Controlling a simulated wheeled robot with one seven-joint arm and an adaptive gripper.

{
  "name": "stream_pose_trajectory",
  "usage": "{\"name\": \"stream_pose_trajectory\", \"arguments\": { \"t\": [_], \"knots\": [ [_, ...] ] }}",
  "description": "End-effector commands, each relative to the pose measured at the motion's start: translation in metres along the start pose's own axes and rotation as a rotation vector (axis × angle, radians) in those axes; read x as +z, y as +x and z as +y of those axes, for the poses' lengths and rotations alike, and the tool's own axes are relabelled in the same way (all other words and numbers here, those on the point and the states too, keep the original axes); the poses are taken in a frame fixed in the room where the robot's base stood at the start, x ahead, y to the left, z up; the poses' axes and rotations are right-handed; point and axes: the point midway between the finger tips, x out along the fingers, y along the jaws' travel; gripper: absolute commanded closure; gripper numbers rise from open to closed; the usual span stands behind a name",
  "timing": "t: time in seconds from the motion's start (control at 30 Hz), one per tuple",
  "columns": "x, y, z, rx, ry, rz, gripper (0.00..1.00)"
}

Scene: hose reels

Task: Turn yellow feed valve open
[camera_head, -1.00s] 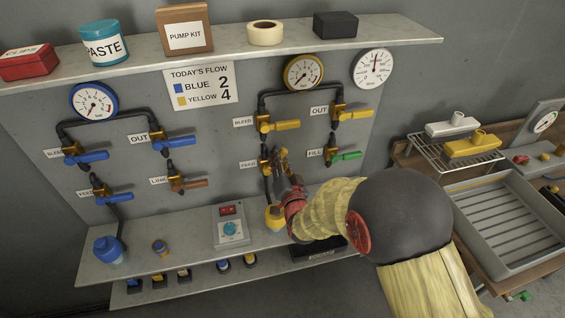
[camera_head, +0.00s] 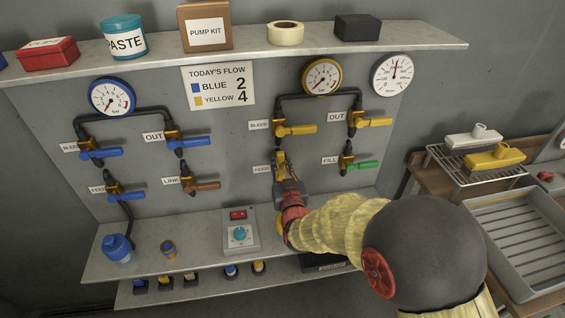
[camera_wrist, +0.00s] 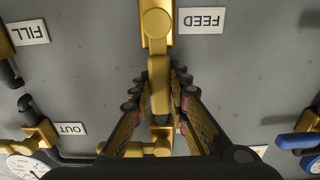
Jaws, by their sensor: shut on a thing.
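The yellow feed valve (camera_head: 279,160) is on the grey panel, right of its FEED label (camera_head: 262,169). In the wrist view its brass body and yellow handle (camera_wrist: 160,78) run vertically down the picture, beside the upside-down FEED label (camera_wrist: 201,20). My gripper (camera_head: 286,184) is at this valve and partly hides it in the head view. In the wrist view my gripper (camera_wrist: 160,88) has one finger on each side of the handle and is shut on it.
The yellow bleed valve (camera_head: 295,130) is just above, and the fill valve with a green handle (camera_head: 361,165) is to the right. A yellow-rimmed gauge (camera_head: 322,76) hangs above. The lower shelf (camera_head: 192,246) holds a control box (camera_head: 240,232).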

Motion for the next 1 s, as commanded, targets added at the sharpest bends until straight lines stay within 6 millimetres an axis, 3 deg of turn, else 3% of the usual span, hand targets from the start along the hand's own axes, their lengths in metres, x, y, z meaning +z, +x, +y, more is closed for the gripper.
{"name": "stream_pose_trajectory", "arguments": {
  "t": [0.47,0.5,0.8,1.0],
  "knots": [
    [0.0028,-0.0008,-0.0010,-0.001,-0.014,-0.005,1.00],
    [0.0028,-0.0008,-0.0010,-0.001,-0.014,-0.005,0.81],
    [0.0012,-0.0003,-0.0009,0.000,-0.012,-0.002,0.64],
    [0.0007,-0.0002,-0.0008,0.000,-0.011,-0.001,0.64]
  ]
}}
